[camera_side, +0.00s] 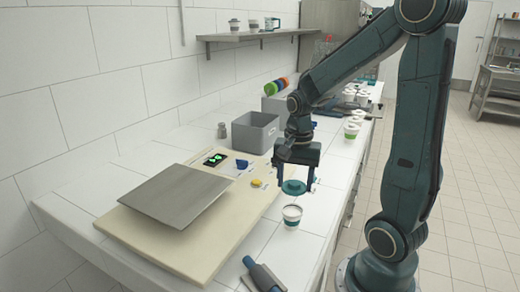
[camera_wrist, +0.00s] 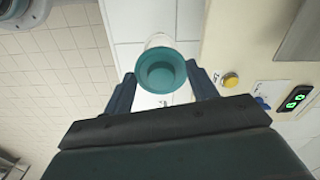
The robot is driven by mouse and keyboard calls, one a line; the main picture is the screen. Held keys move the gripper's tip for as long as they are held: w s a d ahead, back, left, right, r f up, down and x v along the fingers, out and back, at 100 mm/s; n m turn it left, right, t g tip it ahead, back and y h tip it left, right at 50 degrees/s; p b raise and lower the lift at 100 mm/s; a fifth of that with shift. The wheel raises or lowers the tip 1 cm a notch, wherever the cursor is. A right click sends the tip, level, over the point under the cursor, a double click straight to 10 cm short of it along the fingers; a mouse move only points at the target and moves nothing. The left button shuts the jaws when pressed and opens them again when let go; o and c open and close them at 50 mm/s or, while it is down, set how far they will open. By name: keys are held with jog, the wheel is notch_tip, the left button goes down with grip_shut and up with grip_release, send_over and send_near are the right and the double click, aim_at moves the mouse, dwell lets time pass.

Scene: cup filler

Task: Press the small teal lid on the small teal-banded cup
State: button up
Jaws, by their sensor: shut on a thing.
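The small teal lid (camera_side: 293,187) is between the two fingers of my gripper (camera_side: 294,182), which is shut on it above the counter. The lid looks roughly level. The small white cup with a teal band (camera_side: 291,217) stands upright and open on the counter, in front of and below the lid in the side view. A gap shows between lid and cup. In the wrist view the lid (camera_wrist: 160,71) sits between my fingertips and hides most of the cup (camera_wrist: 158,41); only a pale part of the cup shows beyond it.
A cream board (camera_side: 190,243) with a grey plate (camera_side: 167,193), a yellow button (camera_side: 256,183) and a green display (camera_side: 214,158) lies left of the cup. A grey bin (camera_side: 256,132) stands behind. A blue-handled tool (camera_side: 262,275) lies in front. Several cups (camera_side: 352,130) stand farther back.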

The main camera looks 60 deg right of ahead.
aim_at(292, 210)
jog(key=shift+f, duration=0.1)
jog(key=shift+f, duration=3.2)
jog(key=shift+f, duration=0.35)
jog(key=o, duration=1)
jog(key=shift+r, duration=0.15)
jog(key=shift+r, duration=6.75)
